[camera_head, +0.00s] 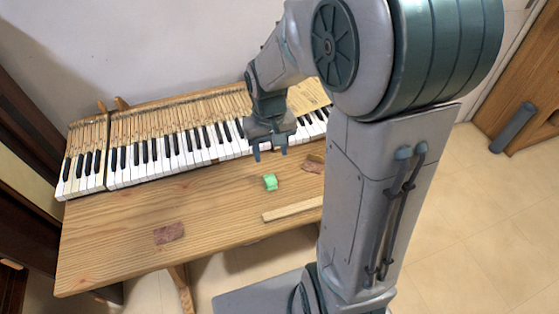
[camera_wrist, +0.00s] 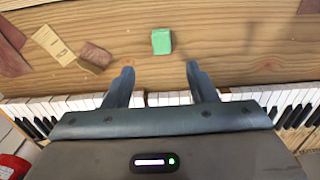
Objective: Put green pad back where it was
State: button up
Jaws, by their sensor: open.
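The green pad (camera_head: 270,182) is a small block lying on the wooden table in front of the piano keys. It also shows in the wrist view (camera_wrist: 161,41), just beyond and between my fingertips. My gripper (camera_head: 270,152) is open and empty, above the front edge of the keyboard. In the wrist view my gripper (camera_wrist: 160,70) has its two fingers spread wide, apart from the pad.
The piano keyboard (camera_head: 180,150) runs along the table's back. A reddish-brown patch (camera_head: 169,233) lies front left on the table (camera_head: 110,245). A wooden strip (camera_head: 292,209) lies near the front edge. A brown block (camera_wrist: 95,57) sits beside a light wooden piece (camera_wrist: 53,44).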

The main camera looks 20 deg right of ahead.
jog(key=s+r+t, duration=0.2)
jog(key=s+r, duration=0.6)
jog(key=s, duration=0.4)
jog(key=shift+s+t, duration=0.3)
jog(key=shift+s, duration=0.1)
jog(key=shift+a+r, duration=0.1)
